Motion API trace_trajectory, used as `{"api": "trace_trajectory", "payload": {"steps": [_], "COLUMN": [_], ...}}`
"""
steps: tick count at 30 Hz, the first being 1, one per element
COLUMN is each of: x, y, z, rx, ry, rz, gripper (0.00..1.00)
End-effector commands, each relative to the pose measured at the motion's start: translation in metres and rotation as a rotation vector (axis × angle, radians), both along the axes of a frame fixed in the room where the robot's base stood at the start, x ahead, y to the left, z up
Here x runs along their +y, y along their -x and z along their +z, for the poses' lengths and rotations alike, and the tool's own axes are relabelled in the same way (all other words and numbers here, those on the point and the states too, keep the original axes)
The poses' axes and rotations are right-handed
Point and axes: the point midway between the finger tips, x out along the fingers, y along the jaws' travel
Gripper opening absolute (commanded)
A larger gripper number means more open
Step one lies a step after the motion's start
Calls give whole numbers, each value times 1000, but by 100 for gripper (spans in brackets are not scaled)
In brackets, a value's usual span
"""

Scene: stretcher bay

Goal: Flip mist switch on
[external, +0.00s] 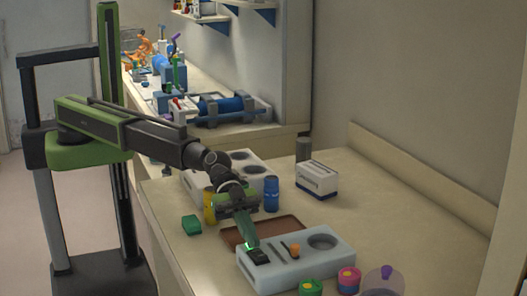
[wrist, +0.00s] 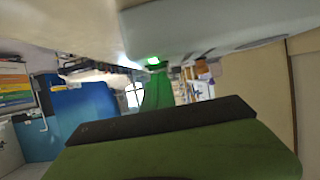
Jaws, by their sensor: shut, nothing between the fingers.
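The pale device block (external: 300,268) sits on the near part of the bench. A black rocker switch (external: 259,257) is at the left end of its top, and a small green glow (external: 251,246) shows beside it. My gripper (external: 248,242) points down with its tips at the switch; I cannot tell touching from just above. Its fingers are together and hold nothing. In the wrist view the pale block (wrist: 210,25) fills the top, the green glow (wrist: 153,61) is near the middle, and the switch's face cannot be made out.
An orange-tipped lever (external: 294,248) and a round recess are on the same block. A brown tray (external: 290,226) lies behind it, with a blue bottle (external: 271,194) and a yellow cylinder (external: 209,205) nearby. Green and pink round items (external: 349,279) stand in front.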

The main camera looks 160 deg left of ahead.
Motion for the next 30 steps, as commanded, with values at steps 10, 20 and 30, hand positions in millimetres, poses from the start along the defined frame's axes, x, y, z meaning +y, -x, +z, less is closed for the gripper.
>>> {"api": "trace_trajectory", "payload": {"steps": [10, 20, 30], "x": [0, 0, 0], "y": [0, 0, 7], "z": [16, 17, 68], "rx": [0, 0, -1], "ry": [0, 0, 0], "rz": [0, 0, 0], "gripper": [0, 0, 0]}}
